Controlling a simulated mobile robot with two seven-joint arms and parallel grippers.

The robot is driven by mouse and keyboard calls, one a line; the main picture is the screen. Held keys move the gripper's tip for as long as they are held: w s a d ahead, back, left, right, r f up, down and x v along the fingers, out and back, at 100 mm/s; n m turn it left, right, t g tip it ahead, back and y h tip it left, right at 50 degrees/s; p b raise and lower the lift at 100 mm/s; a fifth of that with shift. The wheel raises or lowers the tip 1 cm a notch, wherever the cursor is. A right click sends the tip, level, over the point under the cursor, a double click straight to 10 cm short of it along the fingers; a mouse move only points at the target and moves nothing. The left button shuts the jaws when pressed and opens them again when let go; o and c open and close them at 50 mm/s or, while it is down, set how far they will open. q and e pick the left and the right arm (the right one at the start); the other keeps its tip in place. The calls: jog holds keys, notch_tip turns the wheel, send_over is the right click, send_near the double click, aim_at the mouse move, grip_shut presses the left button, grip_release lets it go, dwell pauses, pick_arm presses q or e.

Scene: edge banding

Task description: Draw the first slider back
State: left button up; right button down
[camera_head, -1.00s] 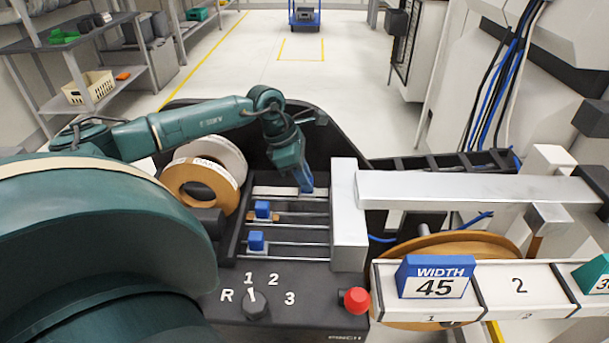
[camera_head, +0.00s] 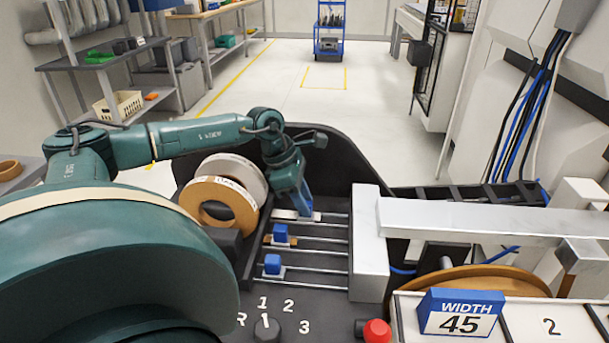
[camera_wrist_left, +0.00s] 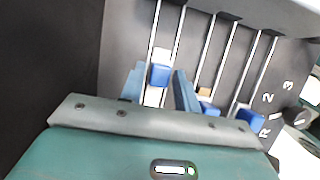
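The slider unit has several parallel metal rods with blue-knobbed sliders. The far slider, on a pale plate (camera_head: 286,214), has its blue knob (camera_wrist_left: 160,75) between my left fingers in the left wrist view. My left gripper (camera_head: 306,204) reaches down onto this far slider; its fingers (camera_wrist_left: 160,88) stand one on each side of the knob and look open, with very narrow gaps. The middle slider (camera_head: 281,233) and the near slider (camera_head: 272,264) sit free on their rods; both also show in the wrist view. My right gripper is not in view.
Brown and white tape rolls (camera_head: 222,205) stand left of the rods. A silver block (camera_head: 368,245) bounds the rods on the right. In front are a dial (camera_head: 267,327), a red button (camera_head: 377,331) and a blue WIDTH 45 sign (camera_head: 460,314).

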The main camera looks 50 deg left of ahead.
pick_arm(q)
jog(key=shift+o, duration=1.1)
jog(key=v, duration=1.3)
jog(key=shift+r, duration=0.15)
